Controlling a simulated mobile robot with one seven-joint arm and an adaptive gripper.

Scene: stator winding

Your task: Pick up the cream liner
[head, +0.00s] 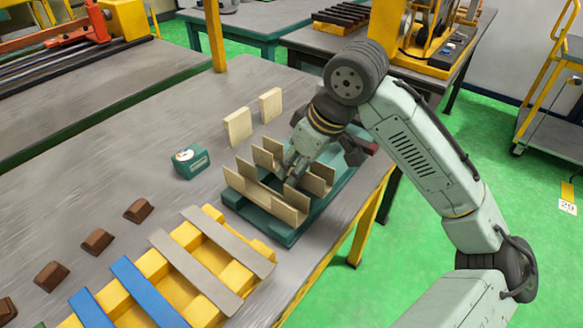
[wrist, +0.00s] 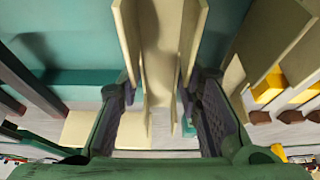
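A U-shaped cream liner (wrist: 162,45) runs up the middle of the wrist view, between the two fingertips of my gripper (wrist: 158,92). The fingers are apart, one outside each liner wall, very close to it; I cannot tell whether they press on it. In the head view my gripper (head: 295,168) points down over the dark green tray (head: 285,237), among several cream liners. One liner (head: 262,197) stands at the tray's front, another (head: 266,155) behind it. My gripper partly hides the liner at its fingertips.
Two cream pieces (head: 238,127) (head: 271,105) stand on the grey table behind the tray. A teal box (head: 190,161) is to the left. A yellow rack (head: 205,312) with grey and blue strips lies in front, and several brown blocks (head: 139,210) lie at left. The table's right edge is close.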

